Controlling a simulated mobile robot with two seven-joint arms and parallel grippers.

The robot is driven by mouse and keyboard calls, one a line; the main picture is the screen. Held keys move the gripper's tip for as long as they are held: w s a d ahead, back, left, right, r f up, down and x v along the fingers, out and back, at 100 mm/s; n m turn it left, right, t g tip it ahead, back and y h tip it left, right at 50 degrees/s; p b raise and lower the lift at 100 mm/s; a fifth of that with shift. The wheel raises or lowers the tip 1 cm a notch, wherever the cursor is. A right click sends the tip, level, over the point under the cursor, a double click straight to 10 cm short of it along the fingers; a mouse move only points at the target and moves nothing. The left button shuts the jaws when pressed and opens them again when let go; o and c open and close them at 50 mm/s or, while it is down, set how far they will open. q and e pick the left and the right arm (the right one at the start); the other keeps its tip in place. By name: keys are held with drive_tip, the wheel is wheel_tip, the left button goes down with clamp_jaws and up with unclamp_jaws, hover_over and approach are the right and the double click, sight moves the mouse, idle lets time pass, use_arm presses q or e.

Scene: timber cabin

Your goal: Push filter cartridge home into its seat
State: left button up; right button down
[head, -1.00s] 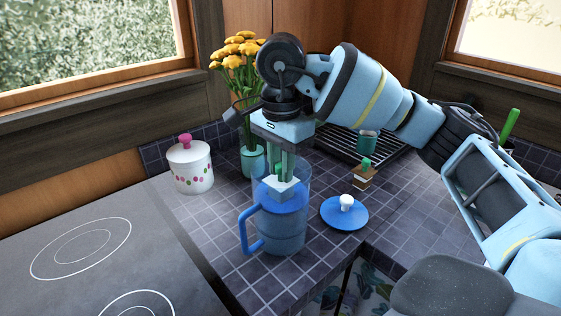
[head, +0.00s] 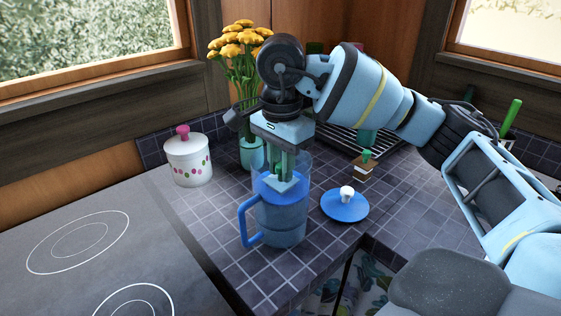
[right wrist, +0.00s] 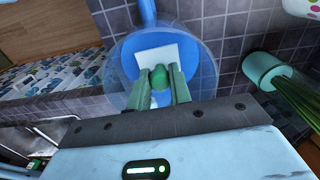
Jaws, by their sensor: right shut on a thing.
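A pitcher stands on the tiled counter, with a clear upper wall, a blue insert (head: 291,203) and a blue handle (head: 246,221). My right gripper (head: 281,168) points down inside the pitcher. It is shut on the green knob of the white filter cartridge (head: 279,184). In the right wrist view, the cartridge's white square top (right wrist: 165,58) lies within the blue insert, with the green knob (right wrist: 160,78) between the fingertips. The cartridge's lower part is hidden by the blue insert, so I cannot tell how deep it sits. My left gripper is not in view.
A blue lid (head: 344,206) with a white knob lies right of the pitcher. A white canister (head: 188,162) and a flower vase (head: 251,153) stand behind. A small brown block with a green top (head: 364,166) and a rack are at the back right. The cooktop (head: 100,255) is at left.

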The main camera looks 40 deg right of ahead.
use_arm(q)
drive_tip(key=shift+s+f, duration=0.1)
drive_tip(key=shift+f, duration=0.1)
use_arm(e)
drive_tip(key=shift+f, duration=0.4)
drive_tip(key=c, duration=1.2)
unclamp_jaws()
wheel_tip(320, 180, up, 8)
drive_tip(key=shift+f+p, duration=0.1)
drive_tip(key=shift+p, duration=0.35)
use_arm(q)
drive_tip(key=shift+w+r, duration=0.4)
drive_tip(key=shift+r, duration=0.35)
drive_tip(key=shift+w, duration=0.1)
use_arm(e)
drive_tip(key=shift+s+f, duration=0.1)
